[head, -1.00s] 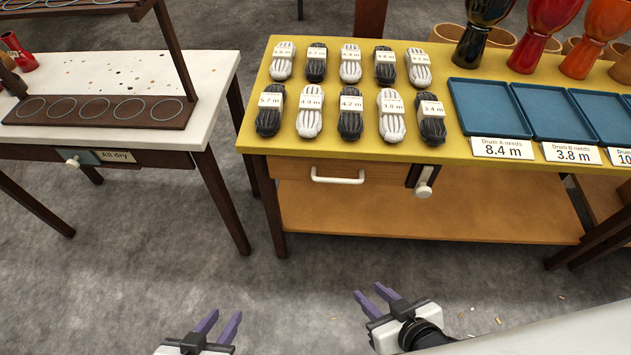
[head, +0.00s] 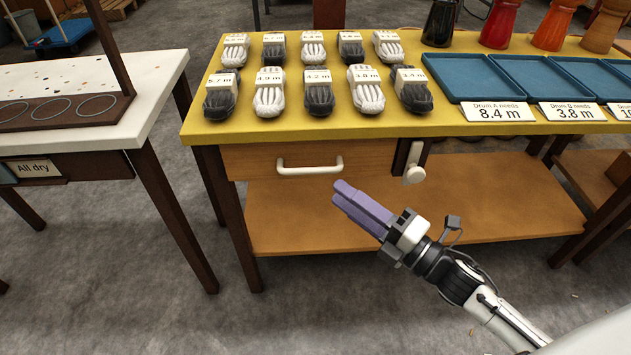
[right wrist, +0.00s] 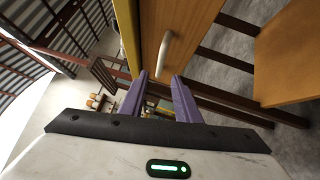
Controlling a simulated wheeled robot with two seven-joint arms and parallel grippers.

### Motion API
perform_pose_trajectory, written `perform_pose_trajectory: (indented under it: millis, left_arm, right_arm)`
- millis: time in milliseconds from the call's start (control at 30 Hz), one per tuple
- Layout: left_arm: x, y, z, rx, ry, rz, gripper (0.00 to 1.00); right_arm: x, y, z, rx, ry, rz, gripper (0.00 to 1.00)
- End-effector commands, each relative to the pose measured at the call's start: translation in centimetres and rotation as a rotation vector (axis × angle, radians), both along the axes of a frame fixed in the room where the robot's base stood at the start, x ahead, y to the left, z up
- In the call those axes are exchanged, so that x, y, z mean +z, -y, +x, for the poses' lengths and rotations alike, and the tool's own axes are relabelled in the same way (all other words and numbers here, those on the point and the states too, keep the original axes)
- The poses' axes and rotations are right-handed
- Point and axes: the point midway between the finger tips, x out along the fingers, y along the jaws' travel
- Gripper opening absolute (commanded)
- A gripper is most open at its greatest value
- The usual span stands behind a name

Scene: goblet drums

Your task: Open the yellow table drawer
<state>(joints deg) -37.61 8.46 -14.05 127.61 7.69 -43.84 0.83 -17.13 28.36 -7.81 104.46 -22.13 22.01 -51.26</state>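The yellow table (head: 190,122) has a wooden drawer (head: 250,160) under its left part. The drawer front looks flush with the frame. Its white bar handle (head: 310,168) is also in the right wrist view (right wrist: 164,52), just beyond my fingertips. My right gripper (head: 341,192) is below and right of the handle, with its purple fingers pointing at the drawer. In the right wrist view (right wrist: 159,76) the fingers are apart with nothing between them. The handle appears ahead of the gap, apart from the fingers. My left gripper is out of view.
A white knob (head: 414,174) on a dark bracket is just right of the drawer. A lower wooden shelf (head: 480,205) lies beneath. Labelled rope bundles (head: 318,93) and blue trays (head: 480,78) are on the tabletop. A white table (head: 160,85) stands left, with clear floor between.

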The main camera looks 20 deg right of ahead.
Motion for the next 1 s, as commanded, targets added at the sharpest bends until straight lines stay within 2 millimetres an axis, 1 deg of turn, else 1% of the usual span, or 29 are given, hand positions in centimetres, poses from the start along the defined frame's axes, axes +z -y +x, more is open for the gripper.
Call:
perform_pose_trajectory:
  millis: [33,200,400,600,833,867,1000]
  left_arm:
    - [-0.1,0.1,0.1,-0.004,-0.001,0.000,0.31]
    - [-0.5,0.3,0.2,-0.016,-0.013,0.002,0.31]
    - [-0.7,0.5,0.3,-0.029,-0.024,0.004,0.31]
    - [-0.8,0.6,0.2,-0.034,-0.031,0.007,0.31]
    - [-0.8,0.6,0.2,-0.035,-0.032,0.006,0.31]
    - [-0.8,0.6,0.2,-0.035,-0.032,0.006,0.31]
    - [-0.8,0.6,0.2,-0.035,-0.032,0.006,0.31]
  right_arm:
    - [0.2,-0.5,0.9,0.001,0.004,0.000,0.29]
    - [0.6,-2.0,3.7,0.000,0.002,0.003,0.29]
    - [0.9,-3.4,6.1,-0.001,-0.001,0.004,0.29]
    - [1.1,-4.0,7.0,-0.001,-0.003,0.004,0.29]
    - [1.1,-4.0,7.1,-0.001,-0.005,0.005,0.29]
    - [1.1,-4.0,7.1,-0.001,-0.005,0.005,0.28]
    - [1.1,-4.0,7.0,-0.001,-0.005,0.005,0.04]
